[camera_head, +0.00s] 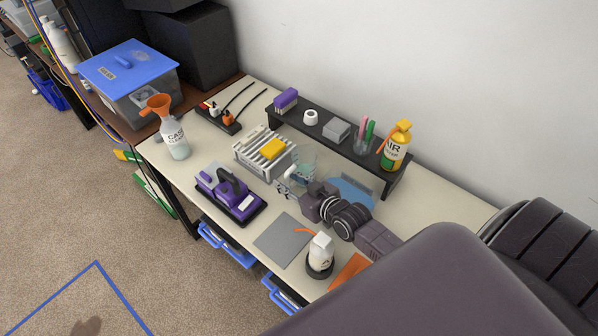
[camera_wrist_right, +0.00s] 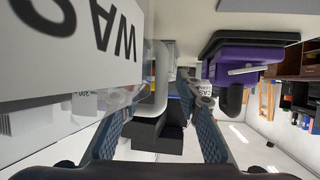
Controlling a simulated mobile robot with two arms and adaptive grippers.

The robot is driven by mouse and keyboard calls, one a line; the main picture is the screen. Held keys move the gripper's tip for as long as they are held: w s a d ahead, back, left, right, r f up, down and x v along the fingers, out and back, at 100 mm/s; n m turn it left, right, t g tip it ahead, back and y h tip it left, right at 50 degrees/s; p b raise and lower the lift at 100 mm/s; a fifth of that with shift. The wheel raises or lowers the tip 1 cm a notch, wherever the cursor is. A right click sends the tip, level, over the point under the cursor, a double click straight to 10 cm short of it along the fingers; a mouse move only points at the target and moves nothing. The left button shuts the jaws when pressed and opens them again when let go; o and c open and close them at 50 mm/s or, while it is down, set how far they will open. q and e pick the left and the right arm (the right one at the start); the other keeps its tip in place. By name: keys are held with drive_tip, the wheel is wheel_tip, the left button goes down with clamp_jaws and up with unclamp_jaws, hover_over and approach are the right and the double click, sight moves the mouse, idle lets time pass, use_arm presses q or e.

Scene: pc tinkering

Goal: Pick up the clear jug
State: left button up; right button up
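The clear jug (camera_head: 305,160) stands on the table beside the grey drying rack, seen through and partly hidden by my right gripper. My right gripper (camera_head: 287,188) is low over the table at the jug's near side. In the right wrist view, the two blue-padded fingers of the right gripper (camera_wrist_right: 160,112) are spread apart. The pale, see-through jug (camera_wrist_right: 92,103) shows at the left there, its handle (camera_wrist_right: 160,85) appearing between or just beyond the fingers. I cannot tell whether they touch it. My left gripper is not in view.
A grey rack with a yellow sponge (camera_head: 273,148) stands left of the jug. A purple-and-black device (camera_head: 230,194) lies in front, and a white bottle (camera_head: 320,252) stands nearer. A black shelf (camera_head: 325,143) with bottles and small items runs behind.

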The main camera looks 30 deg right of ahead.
drive_tip(key=shift+w+f, duration=0.15)
drive_tip(key=shift+w, duration=0.2)
drive_tip(key=shift+s, duration=0.1)
drive_tip(key=shift+c, duration=0.2)
clamp_jaws()
